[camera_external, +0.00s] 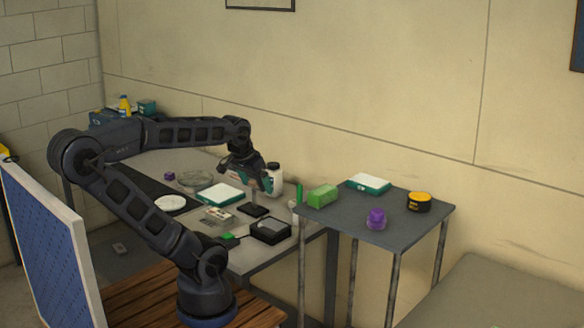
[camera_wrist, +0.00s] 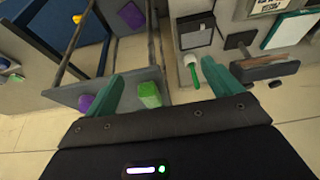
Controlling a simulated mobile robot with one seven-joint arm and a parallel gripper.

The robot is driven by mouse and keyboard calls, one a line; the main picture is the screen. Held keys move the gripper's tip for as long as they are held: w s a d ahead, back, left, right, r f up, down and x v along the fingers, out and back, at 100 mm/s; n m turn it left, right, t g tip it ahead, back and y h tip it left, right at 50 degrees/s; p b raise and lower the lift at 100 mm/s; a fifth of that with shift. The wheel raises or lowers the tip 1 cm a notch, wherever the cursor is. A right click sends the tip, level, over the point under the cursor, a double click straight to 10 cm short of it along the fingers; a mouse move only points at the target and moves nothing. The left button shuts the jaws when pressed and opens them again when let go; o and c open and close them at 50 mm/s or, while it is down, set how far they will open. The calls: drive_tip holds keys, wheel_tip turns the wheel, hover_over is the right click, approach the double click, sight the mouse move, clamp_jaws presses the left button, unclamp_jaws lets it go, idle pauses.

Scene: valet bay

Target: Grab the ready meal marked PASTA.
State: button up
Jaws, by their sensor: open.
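No label reading PASTA is legible in either view. Two flat trays with white tops and teal sides show in the external view. One tray (camera_external: 221,194) lies on the long table, and the other tray (camera_external: 368,183) lies at the back of the small grey side table. A white-topped teal tray (camera_wrist: 292,30) also shows at the upper right of the wrist view; I cannot tell which one it is. My gripper (camera_external: 248,180) hangs over the long table, near the first tray. In the wrist view its teal fingers (camera_wrist: 168,84) are apart, with nothing held between them.
The side table (camera_external: 340,225) holds a green block (camera_external: 322,195), a purple item (camera_external: 376,218) and a yellow-topped black tin (camera_external: 419,202). A white bottle (camera_external: 272,180) stands near my gripper. A black box (camera_external: 271,230) and several small items crowd the long table.

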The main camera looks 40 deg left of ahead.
drive_tip(key=w+a+f+n+g, duration=0.1)
drive_tip(key=w+a+n+g, duration=0.1)
drive_tip(key=w+a+n, duration=0.4)
drive_tip(key=n+g+h, duration=0.3)
drive_tip(key=n+h, duration=0.1)
drive_tip(key=n, duration=0.8)
approach(218, 213)
drive_tip(key=shift+s+d+r, duration=0.1)
drive_tip(key=shift+s+r, duration=0.05)
drive_tip(key=shift+s, duration=0.05)
drive_tip(key=shift+f+h, duration=0.25)
drive_tip(key=shift+h, duration=0.05)
drive_tip(key=x, duration=1)
drive_tip(key=shift+w+f, duration=0.15)
drive_tip(key=shift+f, duration=0.05)
drive_tip(key=shift+f, duration=0.2)
drive_tip(key=shift+c, duration=0.4)
